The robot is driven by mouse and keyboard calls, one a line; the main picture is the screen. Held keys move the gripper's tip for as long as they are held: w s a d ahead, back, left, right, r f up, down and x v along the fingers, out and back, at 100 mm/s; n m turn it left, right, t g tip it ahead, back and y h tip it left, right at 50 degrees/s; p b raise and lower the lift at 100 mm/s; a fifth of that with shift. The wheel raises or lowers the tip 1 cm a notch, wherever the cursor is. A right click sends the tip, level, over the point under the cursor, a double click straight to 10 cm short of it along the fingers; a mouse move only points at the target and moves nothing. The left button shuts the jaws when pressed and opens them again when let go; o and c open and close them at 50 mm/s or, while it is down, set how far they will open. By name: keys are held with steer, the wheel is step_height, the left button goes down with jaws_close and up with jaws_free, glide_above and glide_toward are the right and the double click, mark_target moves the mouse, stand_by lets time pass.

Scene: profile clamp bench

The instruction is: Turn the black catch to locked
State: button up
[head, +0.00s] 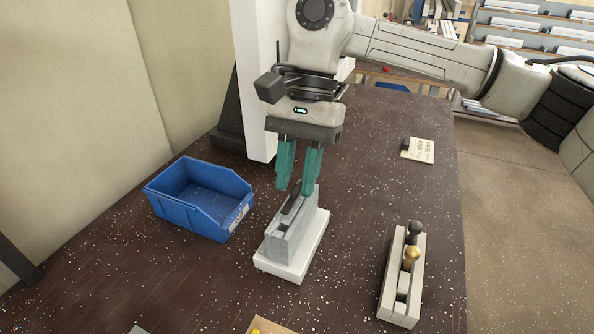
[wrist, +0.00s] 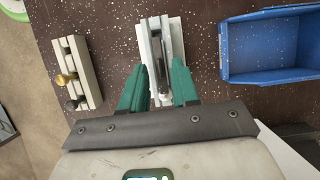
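A grey profile clamp (head: 281,246) stands upright on a white base plate (head: 291,270) in mid-bench; the clamp also shows in the wrist view (wrist: 156,45). A dark narrow lever (head: 290,209), possibly the black catch, lies along the slot in its top. In the wrist view the lever (wrist: 162,74) runs lengthwise between my fingers. My gripper (head: 299,190) has teal fingers, spread apart at the clamp's far end, one on each side. In the wrist view my gripper (wrist: 159,85) shows a gap around the clamp. I cannot tell whether a finger touches it. The lever's far end is partly hidden.
A pale slotted block (head: 387,294) with a brass knob (head: 411,256) and a black knob (head: 415,229) stands to the right. An open blue bin (head: 203,207) stands close on the left. A small labelled plate (head: 421,151) lies at the back right. Bench between clamp and block is clear.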

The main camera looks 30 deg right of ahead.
steer(key=p+v, duration=0.1)
steer(key=v, duration=0.9)
steer(key=shift+r, duration=0.35)
steer(key=shift+w+d, duration=0.1)
steer(key=shift+w, duration=0.05)
